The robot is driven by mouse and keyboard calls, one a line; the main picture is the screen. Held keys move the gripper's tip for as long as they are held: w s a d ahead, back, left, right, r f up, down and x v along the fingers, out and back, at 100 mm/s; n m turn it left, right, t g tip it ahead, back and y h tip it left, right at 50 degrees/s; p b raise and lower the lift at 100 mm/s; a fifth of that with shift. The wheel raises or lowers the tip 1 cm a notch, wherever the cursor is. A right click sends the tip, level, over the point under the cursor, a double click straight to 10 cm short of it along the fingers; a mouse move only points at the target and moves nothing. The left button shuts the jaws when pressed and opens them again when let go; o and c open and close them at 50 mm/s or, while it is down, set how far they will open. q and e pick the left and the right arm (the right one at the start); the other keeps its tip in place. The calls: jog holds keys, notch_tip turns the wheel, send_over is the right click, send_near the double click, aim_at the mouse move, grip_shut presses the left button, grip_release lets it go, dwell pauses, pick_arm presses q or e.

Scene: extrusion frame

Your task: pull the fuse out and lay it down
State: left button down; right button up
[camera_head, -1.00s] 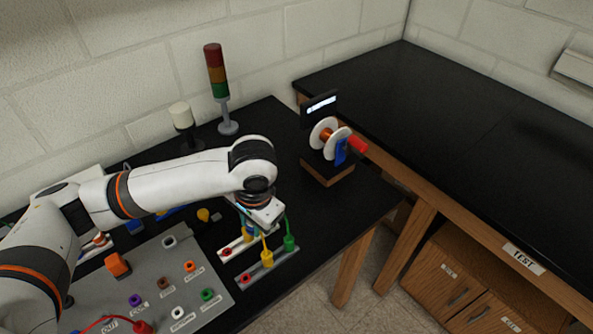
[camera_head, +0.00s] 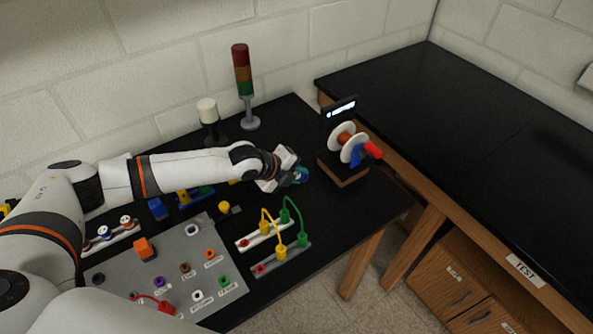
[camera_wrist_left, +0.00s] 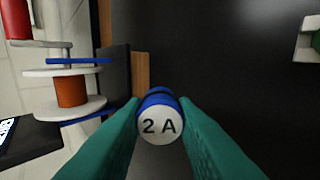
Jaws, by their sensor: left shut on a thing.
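The fuse (camera_wrist_left: 158,122) is a short cylinder with blue sides and a white end face marked "2 A". My left gripper (camera_head: 299,176) is shut on it, with a teal finger on each side in the left wrist view. In the head view the gripper is above the black bench, left of the spool stand, and the fuse is mostly hidden at its tip. A white strip (camera_head: 252,239) and a grey strip (camera_head: 278,263), each with coloured sockets, lie in front of the gripper. My right gripper is not in view.
The spool stand (camera_head: 343,175) with a red handle is right of the gripper. A signal tower (camera_head: 243,85) and a white-topped post (camera_head: 208,115) stand behind. Yellow and green leads (camera_head: 289,205) arch over the strips. Bare black bench lies between strips and spool stand.

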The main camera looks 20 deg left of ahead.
pick_arm(q)
jog(key=shift+f+b, duration=2.6)
jog(key=shift+f, duration=0.4)
